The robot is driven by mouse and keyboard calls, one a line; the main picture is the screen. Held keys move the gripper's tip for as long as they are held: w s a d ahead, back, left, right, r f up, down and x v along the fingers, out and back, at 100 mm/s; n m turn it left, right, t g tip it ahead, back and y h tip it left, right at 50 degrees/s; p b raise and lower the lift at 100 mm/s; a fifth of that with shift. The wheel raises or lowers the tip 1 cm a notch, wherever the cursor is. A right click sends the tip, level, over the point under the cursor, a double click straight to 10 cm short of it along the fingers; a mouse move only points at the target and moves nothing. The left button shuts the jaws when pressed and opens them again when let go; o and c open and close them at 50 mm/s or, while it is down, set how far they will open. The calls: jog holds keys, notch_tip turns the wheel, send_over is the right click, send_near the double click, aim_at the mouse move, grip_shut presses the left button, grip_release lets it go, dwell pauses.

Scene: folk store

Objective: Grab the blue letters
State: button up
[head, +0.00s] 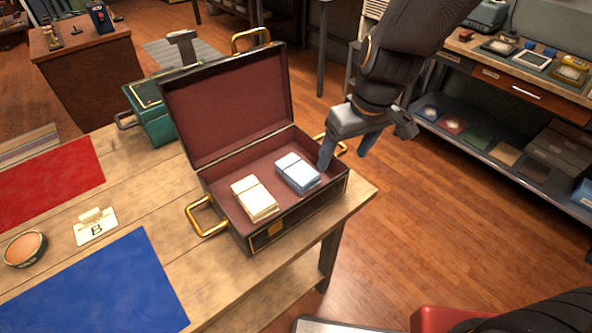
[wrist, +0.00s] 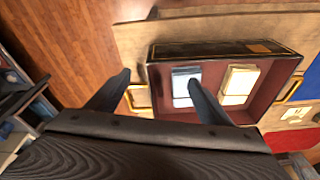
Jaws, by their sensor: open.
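The blue letters (head: 297,172) are a banded stack lying in the right part of an open dark case (head: 262,234) with a red lining. They also show in the wrist view (wrist: 182,86), partly hidden by one finger. A cream stack of letters (head: 254,198) lies to their left in the case and also shows in the wrist view (wrist: 239,85). My gripper (head: 344,160) is open and empty at the case's right side. One finger reaches over the case close to the blue letters; the other is outside the case. I cannot tell whether the finger touches them.
The case stands on a wooden table (head: 150,200), its lid raised at the back and brass handles (head: 205,217) at its sides. A green box (head: 150,108) stands behind it. Blue (head: 95,290) and red (head: 50,180) mats, a card (head: 96,227) and a round tin (head: 25,249) lie left.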

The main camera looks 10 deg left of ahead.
aim_at(298, 169)
jog(key=a+n, duration=0.1)
jog(key=a, duration=0.1)
jog(key=a+n, duration=0.1)
jog(key=a, duration=0.5)
jog(key=shift+w+f+n+y, duration=0.2)
jog(key=shift+f+n+y, duration=0.05)
jog(key=shift+n+y, duration=0.15)
jog(key=shift+a+f, duration=0.25)
jog(key=shift+a, duration=0.05)
jog(key=shift+x, duration=3.55)
jog(key=shift+a, duration=0.1)
jog(key=c, duration=1.1)
